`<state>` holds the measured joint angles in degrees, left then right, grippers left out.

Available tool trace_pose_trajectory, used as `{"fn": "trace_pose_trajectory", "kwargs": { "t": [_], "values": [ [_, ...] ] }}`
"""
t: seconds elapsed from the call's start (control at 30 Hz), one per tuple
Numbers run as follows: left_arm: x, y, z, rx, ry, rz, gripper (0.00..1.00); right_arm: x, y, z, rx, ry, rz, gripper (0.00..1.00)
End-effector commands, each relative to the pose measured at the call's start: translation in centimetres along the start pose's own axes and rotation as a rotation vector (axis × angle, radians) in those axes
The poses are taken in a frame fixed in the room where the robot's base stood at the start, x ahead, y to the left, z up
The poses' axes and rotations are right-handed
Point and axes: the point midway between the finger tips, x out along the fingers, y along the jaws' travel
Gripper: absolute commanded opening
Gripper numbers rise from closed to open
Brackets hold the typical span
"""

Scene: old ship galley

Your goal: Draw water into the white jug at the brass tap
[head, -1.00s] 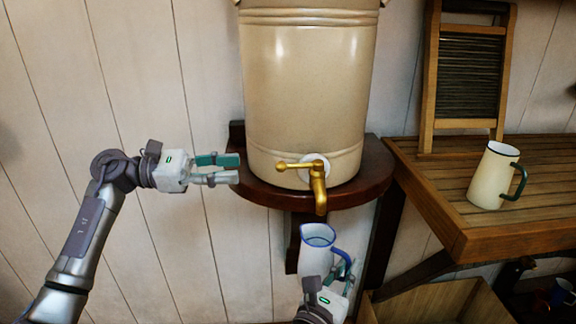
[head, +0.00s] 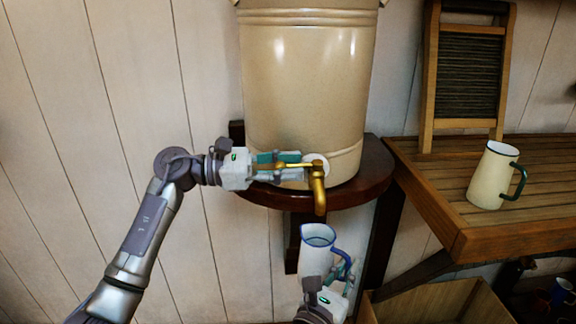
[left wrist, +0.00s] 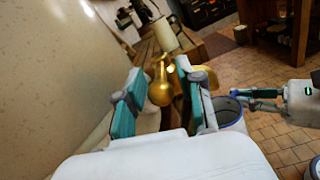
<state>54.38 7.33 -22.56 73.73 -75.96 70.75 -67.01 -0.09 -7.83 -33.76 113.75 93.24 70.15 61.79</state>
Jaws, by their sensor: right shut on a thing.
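The brass tap (head: 319,190) sticks out low on the front of the cream water urn (head: 305,95), with its lever pointing left. My left gripper (head: 297,167) is open with its fingers on either side of the lever; in the left wrist view the brass lever (left wrist: 160,86) shows between the two separated fingers. The white jug (head: 315,262) with a blue rim is upright, its mouth just below the tap's spout. My right gripper (head: 338,284) is shut on the jug's blue handle. No water stream shows, and the jug's inside is mostly hidden.
The urn stands on a dark rounded wall shelf (head: 374,186). To the right, a slatted wooden counter (head: 430,170) holds a cream jug (head: 493,178) with a green handle, and a washboard (head: 467,80) leans on the wall. A wooden crate (head: 440,305) is below it.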

Motion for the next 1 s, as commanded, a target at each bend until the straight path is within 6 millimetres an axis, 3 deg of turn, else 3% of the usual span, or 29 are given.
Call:
{"fn": "trace_pose_trajectory", "kwargs": {
  "t": [0.13,0.33,0.77,1.0],
  "values": [
    [-0.01,0.01,0.01,0.0,0.0,0.0,0.34,0.0,0.01,0.13,0.003,-0.002,0.0,0.0],
    [-0.03,0.01,0.01,0.0,0.0,0.0,0.01,0.0,0.01,0.13,0.003,-0.002,0.0,0.0],
    [-0.09,0.03,0.01,0.0,0.001,0.005,0.0,0.0,0.01,0.14,0.003,-0.002,0.0,0.0],
    [-0.16,-0.53,-0.04,0.002,0.029,0.114,0.0,0.0,0.01,0.14,0.003,-0.002,0.0,0.0]
  ]
}}
